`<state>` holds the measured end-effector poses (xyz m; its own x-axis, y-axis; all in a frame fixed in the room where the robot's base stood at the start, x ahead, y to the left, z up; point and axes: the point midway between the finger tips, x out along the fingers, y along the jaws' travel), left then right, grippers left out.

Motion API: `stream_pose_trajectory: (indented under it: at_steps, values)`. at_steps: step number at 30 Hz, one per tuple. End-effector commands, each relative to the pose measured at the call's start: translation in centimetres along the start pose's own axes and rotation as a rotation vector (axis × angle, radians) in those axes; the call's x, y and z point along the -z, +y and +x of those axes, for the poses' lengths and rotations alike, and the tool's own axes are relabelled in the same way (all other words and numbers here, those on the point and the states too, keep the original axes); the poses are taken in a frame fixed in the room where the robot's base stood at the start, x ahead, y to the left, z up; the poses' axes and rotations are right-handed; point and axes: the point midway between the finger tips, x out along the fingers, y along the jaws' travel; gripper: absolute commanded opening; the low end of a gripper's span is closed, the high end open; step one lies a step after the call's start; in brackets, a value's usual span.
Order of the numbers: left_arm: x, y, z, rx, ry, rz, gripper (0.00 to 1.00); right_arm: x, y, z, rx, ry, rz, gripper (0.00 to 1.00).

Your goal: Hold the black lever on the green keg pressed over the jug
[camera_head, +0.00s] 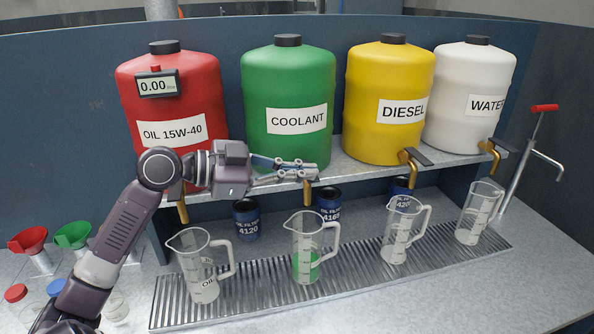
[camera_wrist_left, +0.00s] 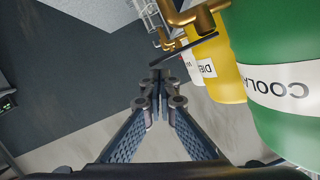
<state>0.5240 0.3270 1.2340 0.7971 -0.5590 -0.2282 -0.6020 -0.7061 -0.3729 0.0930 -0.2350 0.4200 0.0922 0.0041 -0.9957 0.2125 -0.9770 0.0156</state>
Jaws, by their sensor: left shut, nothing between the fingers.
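The green keg (camera_head: 288,85), labelled COOLANT, stands on the shelf. Its brass tap (camera_head: 307,193) points down over a clear jug (camera_head: 306,243) with green liquid in the bottom. My left gripper (camera_head: 314,172) is shut and empty, its fingertips above this tap. In the head view the fingers hide the tap's lever. In the left wrist view, the shut fingertips (camera_wrist_left: 160,80) are at the end of a black lever (camera_wrist_left: 185,51), beside a brass tap (camera_wrist_left: 196,15) and the green keg (camera_wrist_left: 270,60). I cannot tell whether they touch the lever. My right gripper is not in view.
Red (camera_head: 172,100), yellow (camera_head: 388,100) and white (camera_head: 470,95) kegs share the shelf. Other jugs (camera_head: 203,270) stand on the ribbed drip tray (camera_head: 260,298). Blue oil filters (camera_head: 246,220) stand behind. Funnels (camera_head: 30,240) are at left, a hand pump (camera_head: 518,175) at right.

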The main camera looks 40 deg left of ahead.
Motion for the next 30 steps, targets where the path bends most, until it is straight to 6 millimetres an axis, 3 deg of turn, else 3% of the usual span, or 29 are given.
stream_pose_trajectory:
  at_steps: [2,3,9,18,30]
  values:
    - [2.1,-0.7,0.2,0.001,0.002,0.004,0.0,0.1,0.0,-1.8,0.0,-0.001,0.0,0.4]
    - [1.0,-0.3,-0.3,0.003,0.001,0.001,0.0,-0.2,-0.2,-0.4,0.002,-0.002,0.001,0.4]
    - [0.8,-0.4,-3.7,0.005,0.001,0.001,0.0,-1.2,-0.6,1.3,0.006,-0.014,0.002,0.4]
    - [1.0,-0.5,-8.4,0.004,0.001,0.002,0.0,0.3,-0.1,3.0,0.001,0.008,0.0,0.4]
    - [1.2,-0.6,-9.8,0.002,0.001,0.001,0.0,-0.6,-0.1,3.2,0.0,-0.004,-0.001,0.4]
